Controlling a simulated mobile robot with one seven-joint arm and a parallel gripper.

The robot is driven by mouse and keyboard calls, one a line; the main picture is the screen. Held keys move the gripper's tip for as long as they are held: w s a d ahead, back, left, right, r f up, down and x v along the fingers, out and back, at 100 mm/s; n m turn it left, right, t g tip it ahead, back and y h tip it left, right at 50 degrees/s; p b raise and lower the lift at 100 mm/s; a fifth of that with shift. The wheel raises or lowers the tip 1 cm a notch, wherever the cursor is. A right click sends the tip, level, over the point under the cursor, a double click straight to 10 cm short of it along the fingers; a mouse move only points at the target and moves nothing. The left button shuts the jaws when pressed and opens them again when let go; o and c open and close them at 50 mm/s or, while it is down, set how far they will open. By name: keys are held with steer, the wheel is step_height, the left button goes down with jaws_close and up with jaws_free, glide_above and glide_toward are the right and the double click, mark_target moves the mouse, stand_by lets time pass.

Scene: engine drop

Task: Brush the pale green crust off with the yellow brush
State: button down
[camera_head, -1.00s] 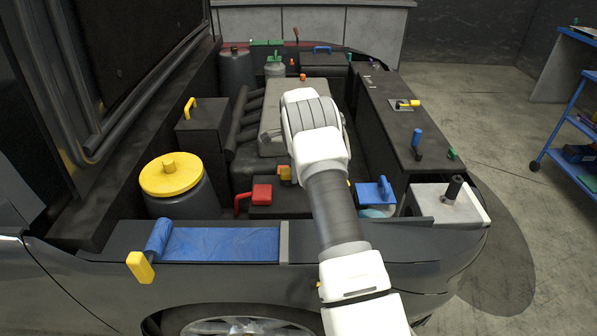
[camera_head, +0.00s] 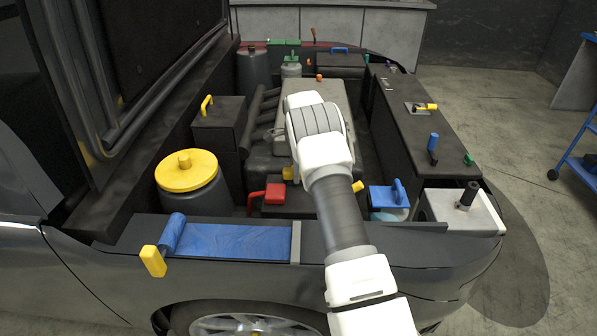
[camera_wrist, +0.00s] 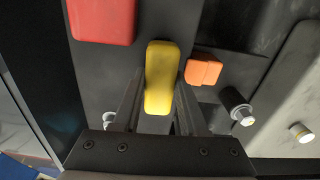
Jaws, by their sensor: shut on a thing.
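The yellow brush (camera_wrist: 161,75) shows in the wrist view as a rounded yellow block, its long side running up the picture. My gripper (camera_wrist: 158,104) is shut on it, with one dark finger along each side. Its bristles are not in sight. I cannot make out the pale green crust in either view.
A red cover (camera_head: 275,193) is close by; it also shows in the wrist view (camera_wrist: 103,18). An orange block (camera_wrist: 203,69) and bolt heads (camera_wrist: 243,117) are to the right.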

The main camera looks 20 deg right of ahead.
steer(key=shift+d, duration=0.1)
steer(key=shift+s+d+f, duration=0.1)
steer(key=shift+s+d, duration=0.25)
steer(key=shift+d, duration=0.4)
steer(key=shift+s+d+r, duration=0.1)
steer(key=shift+s+d, duration=0.2)
steer(key=shift+d, duration=0.45)
steer(key=shift+s+d+f, duration=0.1)
steer(key=shift+s+d, duration=0.25)
steer(key=shift+d, duration=0.4)
steer(key=shift+s+d, duration=0.3)
steer(key=shift+d, duration=0.45)
steer(key=shift+s+d, duration=0.3)
steer(key=shift+d, duration=0.45)
steer(key=shift+s+d, duration=0.25)
steer(key=shift+d, duration=0.45)
steer(key=shift+a, duration=0.15)
steer(key=shift+w+a, duration=0.65)
steer(key=shift+a, duration=0.8)
steer(key=shift+w+a, duration=0.6)
steer(key=shift+a, duration=0.9)
steer(key=shift+w+a, duration=0.65)
steer(key=shift+a, duration=0.8)
steer(key=shift+d, duration=0.15)
